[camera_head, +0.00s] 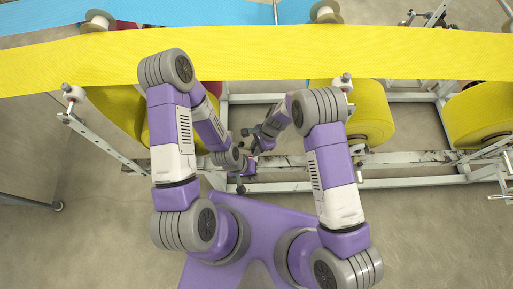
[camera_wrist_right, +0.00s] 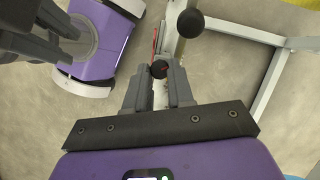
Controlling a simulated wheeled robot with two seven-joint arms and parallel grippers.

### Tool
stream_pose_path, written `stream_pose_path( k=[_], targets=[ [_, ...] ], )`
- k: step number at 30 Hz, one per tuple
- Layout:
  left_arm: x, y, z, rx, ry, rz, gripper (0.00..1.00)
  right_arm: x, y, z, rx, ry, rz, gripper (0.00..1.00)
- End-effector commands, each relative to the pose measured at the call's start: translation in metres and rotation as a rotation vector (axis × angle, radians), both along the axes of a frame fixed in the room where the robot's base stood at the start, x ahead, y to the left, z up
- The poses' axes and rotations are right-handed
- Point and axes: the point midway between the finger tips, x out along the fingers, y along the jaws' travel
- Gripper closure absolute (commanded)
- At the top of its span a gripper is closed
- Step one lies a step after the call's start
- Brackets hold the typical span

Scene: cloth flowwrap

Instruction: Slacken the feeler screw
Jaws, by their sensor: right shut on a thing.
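My right gripper (camera_wrist_right: 159,88) is shut on a small round black knob (camera_wrist_right: 159,69), apparently the feeler screw's head, which sits between the fingertips in the right wrist view. A second, larger black ball knob (camera_wrist_right: 190,23) stands just beyond it on a pale post. In the head view my right gripper (camera_head: 256,146) reaches in beside the white machine frame, and the knob there is too small to make out clearly. My left gripper (camera_head: 246,166) is just below it, close by; its fingers are too small to read.
White frame rails (camera_head: 400,158) run across behind the grippers. A yellow web (camera_head: 400,52) spans above them, with yellow rolls (camera_head: 370,112) at right. The floor (camera_head: 420,235) at lower right is clear.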

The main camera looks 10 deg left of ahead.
Motion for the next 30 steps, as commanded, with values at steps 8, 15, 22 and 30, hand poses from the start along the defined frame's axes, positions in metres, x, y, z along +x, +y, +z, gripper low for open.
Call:
stream_pose_path(
  k=[8,15,22,30],
  targets=[
    [0.000,0.000,-0.019,0.000,0.000,0.000,0.81,0.002,0.002,-0.003,0.001,0.001,0.265,1.00],
    [0.000,0.000,-0.035,0.000,0.000,0.000,0.81,0.003,0.004,-0.003,0.001,0.001,0.489,1.00],
    [0.000,0.000,-0.047,0.000,0.000,0.000,0.81,0.003,0.006,-0.003,0.000,0.002,0.670,1.00],
    [0.000,0.000,-0.056,0.000,0.000,0.000,0.81,0.003,0.007,-0.002,0.000,0.004,0.810,1.00]
  ],
)
